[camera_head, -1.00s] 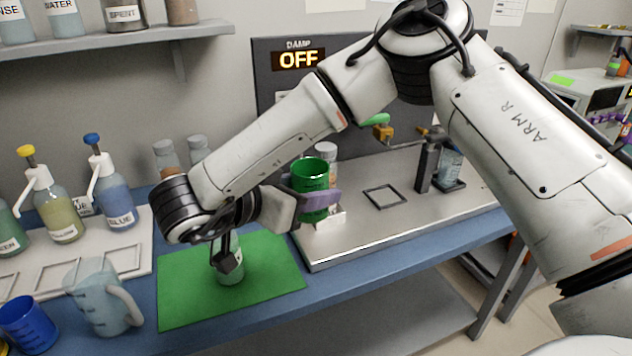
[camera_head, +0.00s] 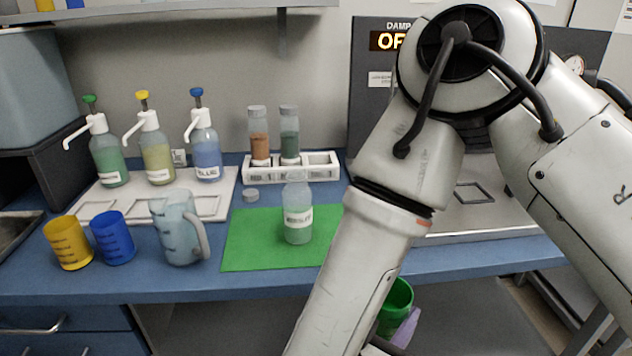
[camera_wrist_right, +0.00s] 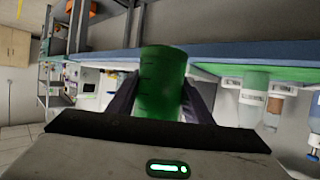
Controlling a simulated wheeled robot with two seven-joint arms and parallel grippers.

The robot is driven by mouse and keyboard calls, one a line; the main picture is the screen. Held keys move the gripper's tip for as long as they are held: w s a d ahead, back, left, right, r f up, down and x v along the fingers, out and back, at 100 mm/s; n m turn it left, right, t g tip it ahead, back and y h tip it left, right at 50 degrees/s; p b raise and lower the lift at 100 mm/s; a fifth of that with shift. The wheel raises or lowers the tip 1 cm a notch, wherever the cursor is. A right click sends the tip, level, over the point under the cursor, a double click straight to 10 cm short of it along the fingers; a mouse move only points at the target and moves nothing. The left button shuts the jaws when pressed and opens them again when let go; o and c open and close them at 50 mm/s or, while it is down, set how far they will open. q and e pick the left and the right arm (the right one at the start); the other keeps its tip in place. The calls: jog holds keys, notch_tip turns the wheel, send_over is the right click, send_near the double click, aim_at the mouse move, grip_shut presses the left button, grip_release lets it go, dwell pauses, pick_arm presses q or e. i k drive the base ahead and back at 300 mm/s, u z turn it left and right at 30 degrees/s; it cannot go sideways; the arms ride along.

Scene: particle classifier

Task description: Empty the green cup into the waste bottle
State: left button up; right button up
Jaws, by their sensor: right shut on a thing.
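The green cup (camera_head: 401,297) is partly hidden behind my right arm, below the table's front edge in the head view. My right gripper (camera_head: 406,327) is shut on it; one purple-grey finger shows. In the right wrist view the cup (camera_wrist_right: 163,82) sits between the two fingers of the gripper (camera_wrist_right: 160,100). Its contents are not visible. A clear bottle with greenish contents (camera_head: 298,232) stands upright and uncapped on the green mat (camera_head: 250,245); its label is not clearly readable. I cannot pick out a bottle marked waste. My left gripper is not in view.
A clear jug (camera_head: 178,235), blue cup (camera_head: 113,240) and yellow cup (camera_head: 68,245) stand left of the mat. Pump bottles (camera_head: 157,155) stand behind them. A white rack (camera_head: 328,168) holds two jars. A grey cap (camera_head: 251,195) lies by the mat. My right arm hides the right side.

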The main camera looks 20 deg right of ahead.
aim_at(296, 192)
jog(key=z, duration=2.3)
jog(key=k, duration=1.05)
jog(key=u, duration=1.35)
jog(key=i, duration=1)
